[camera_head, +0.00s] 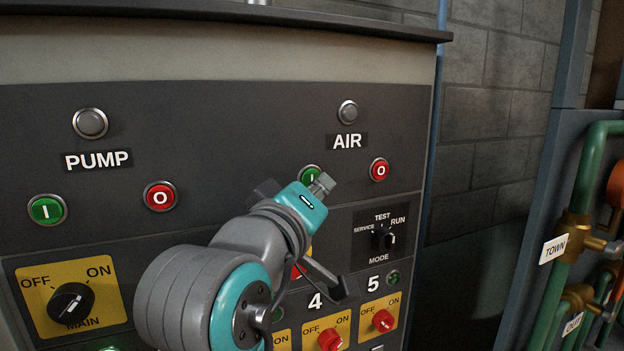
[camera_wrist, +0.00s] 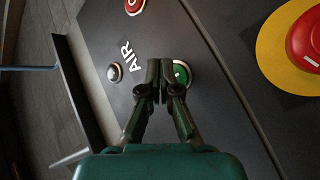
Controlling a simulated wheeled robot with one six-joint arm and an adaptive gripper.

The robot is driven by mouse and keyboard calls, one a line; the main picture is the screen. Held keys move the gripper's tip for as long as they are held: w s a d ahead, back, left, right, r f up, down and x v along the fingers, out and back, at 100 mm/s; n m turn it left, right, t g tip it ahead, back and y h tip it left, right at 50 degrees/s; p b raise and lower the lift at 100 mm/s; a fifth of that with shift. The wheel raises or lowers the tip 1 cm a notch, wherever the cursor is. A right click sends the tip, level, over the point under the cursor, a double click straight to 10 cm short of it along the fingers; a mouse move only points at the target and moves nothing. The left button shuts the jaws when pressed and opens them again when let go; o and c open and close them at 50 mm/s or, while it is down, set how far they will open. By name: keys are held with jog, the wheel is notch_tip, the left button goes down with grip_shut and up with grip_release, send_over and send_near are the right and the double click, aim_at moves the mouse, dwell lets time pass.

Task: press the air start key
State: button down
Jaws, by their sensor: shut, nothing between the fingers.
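The air start key is a round green button marked I (camera_head: 309,173) under the AIR label (camera_head: 347,142), left of the red O button (camera_head: 379,170). My gripper (camera_head: 325,184) is in front of the panel, partly covering the green button. In the wrist view my shut gripper fingers (camera_wrist: 158,98) overlap the left side of the green button (camera_wrist: 183,76). Nothing is between the fingers. I cannot tell whether the fingertips touch the button. The grey air lamp (camera_head: 348,112) above the label looks unlit.
The PUMP green button (camera_head: 47,210) and red button (camera_head: 160,196) are on the left. A mode switch (camera_head: 384,237) and red knobs (camera_head: 384,320) sit below right. A large red button on yellow (camera_wrist: 308,45) shows in the wrist view. Green pipes (camera_head: 566,240) stand right.

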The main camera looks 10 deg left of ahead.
jog(key=shift+w+a, duration=0.1)
jog(key=shift+w, duration=0.05)
jog(key=shift+w+a, duration=0.15)
jog(key=shift+w, duration=0.05)
dwell(0.3)
jog(key=shift+w+a, duration=0.2)
jog(key=shift+w, duration=0.1)
dwell(0.8)
dwell(0.3)
jog(key=shift+s+d, duration=0.45)
jog(key=shift+s, duration=0.2)
jog(key=s+d, duration=0.1)
jog(key=s, duration=0.1)
jog(key=s+d, duration=0.1)
jog(key=s, duration=0.1)
jog(key=shift+d, duration=0.4)
jog(key=shift+f, duration=0.1)
dwell(0.5)
